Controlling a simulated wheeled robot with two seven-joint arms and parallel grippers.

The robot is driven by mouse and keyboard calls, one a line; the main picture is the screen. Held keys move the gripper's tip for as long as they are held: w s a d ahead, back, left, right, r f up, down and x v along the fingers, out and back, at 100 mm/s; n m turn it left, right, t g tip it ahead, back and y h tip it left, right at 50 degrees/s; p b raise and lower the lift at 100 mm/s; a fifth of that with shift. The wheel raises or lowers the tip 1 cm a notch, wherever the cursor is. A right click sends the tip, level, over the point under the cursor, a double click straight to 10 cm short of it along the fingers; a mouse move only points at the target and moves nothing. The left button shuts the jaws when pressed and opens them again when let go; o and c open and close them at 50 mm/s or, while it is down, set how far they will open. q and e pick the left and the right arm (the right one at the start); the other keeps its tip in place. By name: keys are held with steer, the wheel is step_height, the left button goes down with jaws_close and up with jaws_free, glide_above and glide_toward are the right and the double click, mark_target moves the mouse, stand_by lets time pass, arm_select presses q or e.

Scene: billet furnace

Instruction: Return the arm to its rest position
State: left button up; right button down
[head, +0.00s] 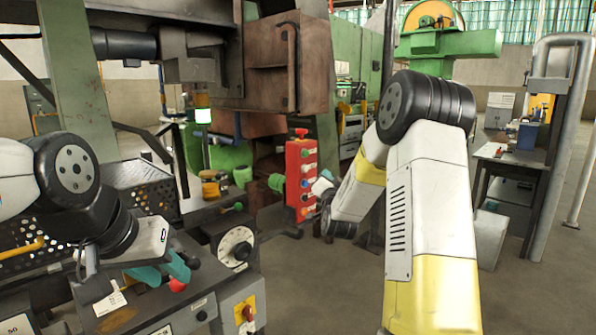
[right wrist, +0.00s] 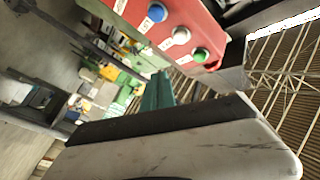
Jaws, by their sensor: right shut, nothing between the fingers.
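My right arm (head: 428,200) rises at the right of the head view, with its forearm bent down and away from me. My right gripper (head: 322,186) is small and partly hidden there, close to the right side of the red control box (head: 300,175). It is shut with nothing in it. Its teal fingers (right wrist: 158,96) show in the right wrist view, below the red box (right wrist: 182,30); contact cannot be told. My left gripper (head: 165,270), with teal fingers, hangs low over the console (head: 210,285) at the lower left, near a red knob (head: 177,285). Its opening is unclear.
The red box carries several coloured buttons. A rusty furnace housing (head: 285,65) and green machinery (head: 455,44) stand behind. A bench (head: 515,158) with a blue bin and a grey tubular frame (head: 558,130) are at the right. Bare floor (head: 310,280) lies between console and right arm.

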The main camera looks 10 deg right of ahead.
steer(key=s+a+r+n+g+y, duration=0.35)
steer(key=s+a+n+g, duration=0.2)
steer(key=s, duration=0.65)
steer(key=s+a+f+n+g, duration=0.1)
steer(key=s+g, duration=0.1)
steer(key=s, duration=0.8)
steer(key=s+a+f+n+g, duration=0.1)
steer(key=s+g, duration=0.2)
steer(key=s, duration=0.7)
steer(key=s+a+f+n+g+y, duration=0.1)
steer(key=s+f+n+g, duration=0.1)
steer(key=s, duration=0.8)
steer(key=shift+g, duration=0.35)
